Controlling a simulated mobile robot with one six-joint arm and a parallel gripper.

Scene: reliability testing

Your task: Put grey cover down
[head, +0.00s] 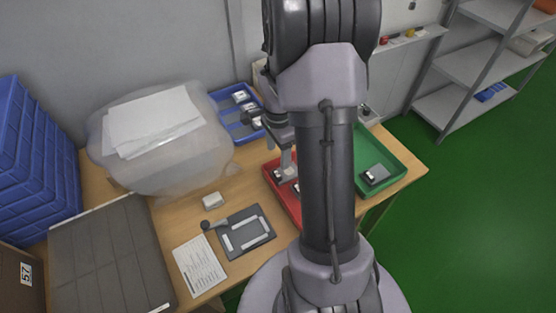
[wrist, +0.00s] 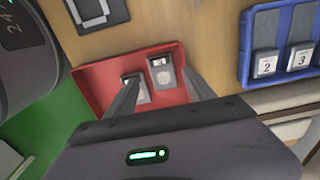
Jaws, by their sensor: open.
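My gripper (wrist: 160,78) is open over the red tray (wrist: 98,82), its fingers pointing into it. Nothing is visibly held. In the head view my gripper (head: 287,166) is low over the red tray (head: 284,198), which my arm largely hides.
A green tray (head: 400,157) with one grey device (head: 375,175) is at the right. A blue tray (head: 228,118) holds numbered pieces at the back. A grey board (head: 237,244), paper sheet (head: 199,266), white block (head: 212,201) and plastic-wrapped bundle (head: 190,172) fill the left.

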